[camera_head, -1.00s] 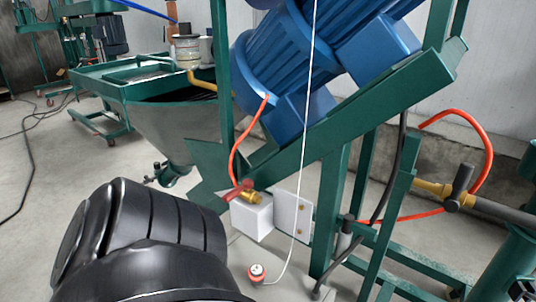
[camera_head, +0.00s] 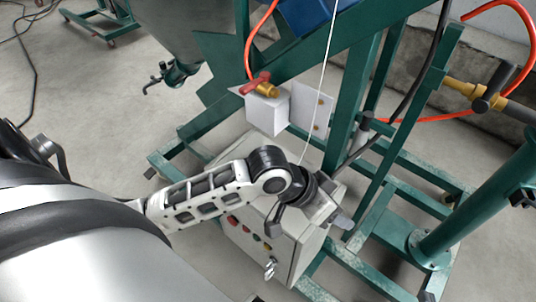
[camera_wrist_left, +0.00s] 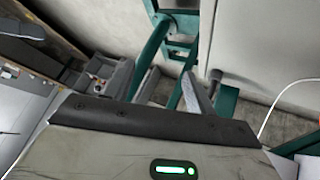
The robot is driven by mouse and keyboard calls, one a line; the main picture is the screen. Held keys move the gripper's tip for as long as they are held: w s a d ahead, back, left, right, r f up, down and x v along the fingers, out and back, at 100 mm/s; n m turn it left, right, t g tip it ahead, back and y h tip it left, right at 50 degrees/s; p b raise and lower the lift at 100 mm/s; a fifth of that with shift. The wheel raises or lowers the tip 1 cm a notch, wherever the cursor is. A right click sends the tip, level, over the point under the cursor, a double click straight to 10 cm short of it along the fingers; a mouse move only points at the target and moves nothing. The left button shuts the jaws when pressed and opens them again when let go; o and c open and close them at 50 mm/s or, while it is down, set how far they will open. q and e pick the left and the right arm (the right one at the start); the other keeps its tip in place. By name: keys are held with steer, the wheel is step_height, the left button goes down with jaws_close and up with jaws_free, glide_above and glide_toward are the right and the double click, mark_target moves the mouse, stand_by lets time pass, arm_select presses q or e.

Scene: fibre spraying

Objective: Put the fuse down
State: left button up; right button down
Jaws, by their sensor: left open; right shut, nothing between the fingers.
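No fuse can be made out for certain. A thin white cord (camera_head: 318,95) runs down in the head view and goes behind the dark wrist joint, so its lower end is hidden.
Green frame bars (camera_head: 372,140) stand behind and right of the box. A white switch box (camera_head: 267,112) with a red-handled valve is above. An orange hose (camera_head: 425,116) crosses behind. A thick green pipe (camera_head: 480,205) stands at right.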

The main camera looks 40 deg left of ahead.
arm_select(q)
steer(key=w+a+r+n+g+y, duration=0.1)
steer(key=w+a+r+g+y, duration=0.15)
steer(key=a+r, duration=0.45)
steer(key=w+a+r+g+y, duration=0.2)
steer(key=a+r+g+y, duration=0.15)
steer(key=a, duration=0.75)
steer(key=shift+t+y, duration=0.3)
steer(key=shift+t, duration=0.1)
step_height(320, 180, down, 8)
steer(key=b, duration=0.3)
steer(key=shift+d, duration=0.1)
steer(key=f, duration=0.2)
steer(key=f+b, duration=0.1)
steer(key=f, duration=0.1)
steer(key=f+b, duration=0.1)
steer(key=f, duration=0.1)
steer(key=shift+s+d+f, duration=0.25)
steer(key=shift+s, duration=0.1)
steer(key=c, duration=1)
steer(key=shift+r, duration=0.1)
steer(key=shift+c, duration=0.7)
arm_select(e)
step_height(320, 180, down, 8)
steer(key=a+g, duration=0.1)
steer(key=a, duration=0.1)
steer(key=shift+w+g+y, duration=0.3)
